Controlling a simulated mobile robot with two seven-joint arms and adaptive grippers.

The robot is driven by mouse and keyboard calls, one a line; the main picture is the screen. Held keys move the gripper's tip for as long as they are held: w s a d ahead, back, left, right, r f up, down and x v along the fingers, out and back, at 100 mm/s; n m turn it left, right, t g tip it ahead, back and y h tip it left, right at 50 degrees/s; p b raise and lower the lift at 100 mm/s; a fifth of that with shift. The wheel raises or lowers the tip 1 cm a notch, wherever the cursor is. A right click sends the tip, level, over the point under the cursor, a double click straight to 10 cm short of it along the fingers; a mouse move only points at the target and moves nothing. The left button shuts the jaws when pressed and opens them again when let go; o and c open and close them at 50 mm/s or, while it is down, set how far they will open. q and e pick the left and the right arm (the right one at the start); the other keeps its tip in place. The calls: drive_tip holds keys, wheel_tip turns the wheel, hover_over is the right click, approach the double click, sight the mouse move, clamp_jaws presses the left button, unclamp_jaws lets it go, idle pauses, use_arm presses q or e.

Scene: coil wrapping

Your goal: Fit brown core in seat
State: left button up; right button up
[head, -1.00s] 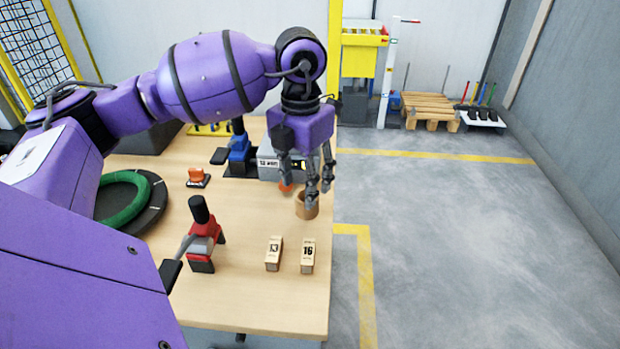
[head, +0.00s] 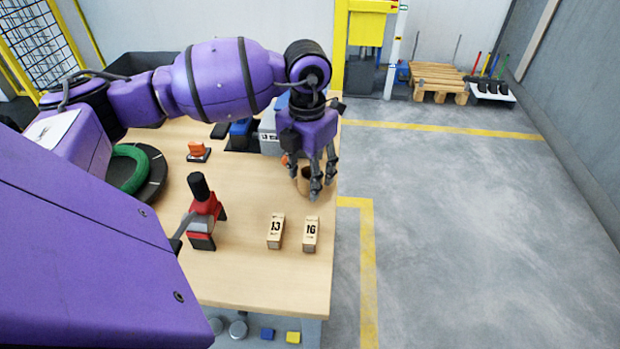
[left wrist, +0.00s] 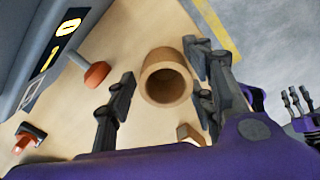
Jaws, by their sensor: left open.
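The brown core (head: 303,183) is a short hollow cardboard tube on the table near its right edge. It also shows in the left wrist view (left wrist: 166,88), upright, with its open end facing the camera. My left gripper (head: 319,182) is open just above and around the core. In the left wrist view its fingers (left wrist: 160,95) stand on both sides of the core, with a gap at the left. I cannot tell which thing is the seat. My right gripper (left wrist: 296,100) shows small at the right edge of the left wrist view; its finger opening is unclear.
Blocks marked 13 (head: 276,231) and 16 (head: 311,234) stand near the core. A red and black tool (head: 203,215) is left of them. A grey box (left wrist: 40,45) with an orange-ended rod (left wrist: 96,74) stands beside the core. A green ring (head: 140,170) lies far left.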

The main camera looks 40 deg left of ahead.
use_arm(q)
drive_tip(key=c, duration=1.1)
